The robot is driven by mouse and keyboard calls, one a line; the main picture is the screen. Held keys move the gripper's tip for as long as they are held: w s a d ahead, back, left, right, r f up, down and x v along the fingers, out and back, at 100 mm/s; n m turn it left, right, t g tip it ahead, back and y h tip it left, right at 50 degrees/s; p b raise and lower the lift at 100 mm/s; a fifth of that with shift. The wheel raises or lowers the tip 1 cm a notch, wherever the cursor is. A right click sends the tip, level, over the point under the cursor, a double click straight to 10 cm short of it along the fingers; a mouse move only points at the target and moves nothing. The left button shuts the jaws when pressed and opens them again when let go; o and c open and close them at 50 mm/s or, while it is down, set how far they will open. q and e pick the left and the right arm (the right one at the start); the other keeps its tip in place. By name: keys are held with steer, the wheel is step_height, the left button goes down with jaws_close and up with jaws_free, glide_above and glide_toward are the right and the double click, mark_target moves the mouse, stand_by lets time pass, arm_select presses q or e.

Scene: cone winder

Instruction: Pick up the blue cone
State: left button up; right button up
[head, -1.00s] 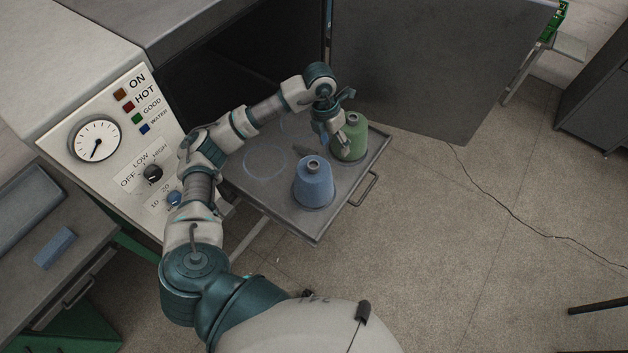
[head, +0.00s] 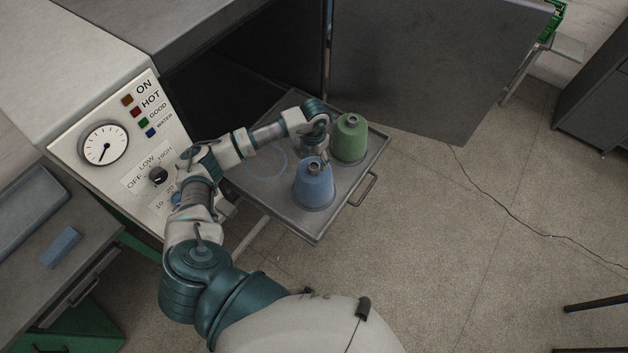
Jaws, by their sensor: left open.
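The blue cone (head: 314,188) stands upright on the grey tray (head: 310,232), towards its front edge. The green cone (head: 349,140) stands upright on the same tray, behind it and to the right. My left gripper (head: 319,160) is low over the tray at the top of the blue cone, on its far side. It is open, and its fingers are small and partly hidden behind the cone's top, so I cannot tell whether they touch it. My right gripper is out of view.
A control panel (head: 125,155) with a dial stands left of the tray. A handle (head: 364,189) sticks out at the tray's right edge. A dark open door (head: 420,65) stands behind.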

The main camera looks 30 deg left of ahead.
mark_target(314, 165)
arm_select(q)
steer(key=shift+a+f+p, duration=0.1)
steer(key=shift+f+p, duration=0.3)
steer(key=shift+f, duration=1.6)
steer(key=shift+w+r, duration=0.1)
jaws_close()
